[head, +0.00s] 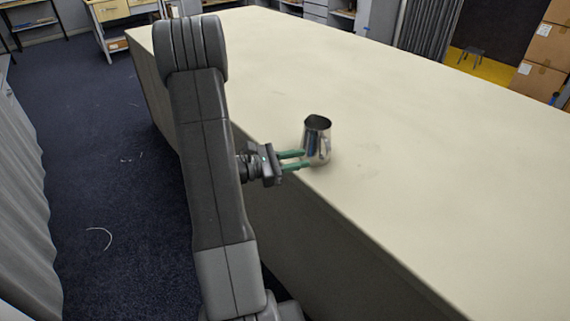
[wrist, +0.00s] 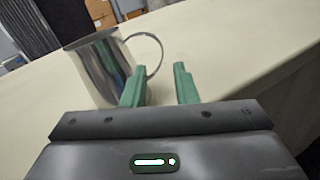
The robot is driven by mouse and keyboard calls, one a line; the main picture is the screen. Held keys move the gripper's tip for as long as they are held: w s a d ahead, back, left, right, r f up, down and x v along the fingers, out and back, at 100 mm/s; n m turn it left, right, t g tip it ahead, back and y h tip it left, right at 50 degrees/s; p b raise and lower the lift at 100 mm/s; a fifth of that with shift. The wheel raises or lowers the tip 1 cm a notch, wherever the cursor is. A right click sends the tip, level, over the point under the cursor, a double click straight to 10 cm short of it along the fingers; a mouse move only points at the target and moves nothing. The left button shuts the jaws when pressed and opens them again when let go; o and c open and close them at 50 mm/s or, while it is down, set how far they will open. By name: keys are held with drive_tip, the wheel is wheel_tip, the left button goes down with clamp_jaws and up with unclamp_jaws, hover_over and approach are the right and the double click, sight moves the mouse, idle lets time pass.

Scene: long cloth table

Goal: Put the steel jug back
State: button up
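The steel jug (head: 314,146) is a shiny metal pitcher that appears to stand upright on the long table, close to its left edge. My gripper (head: 304,159) has two green fingers, held apart, with the tips close to the jug. In the wrist view, the jug (wrist: 97,68) is left of and beyond my gripper (wrist: 158,83), partly hidden by the left finger. The handle loop shows just past the tips, in line with the gap. I cannot tell whether a finger touches the jug.
The pale cloth-covered table (head: 430,170) is otherwise bare, with wide free room right of and beyond the jug. Its near edge runs just under my gripper. Cardboard boxes (head: 545,55) and a small stool (head: 470,55) stand far off beyond the table.

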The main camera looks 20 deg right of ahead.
drive_tip(key=shift+a, duration=1.75)
drive_tip(key=shift+a, duration=0.1)
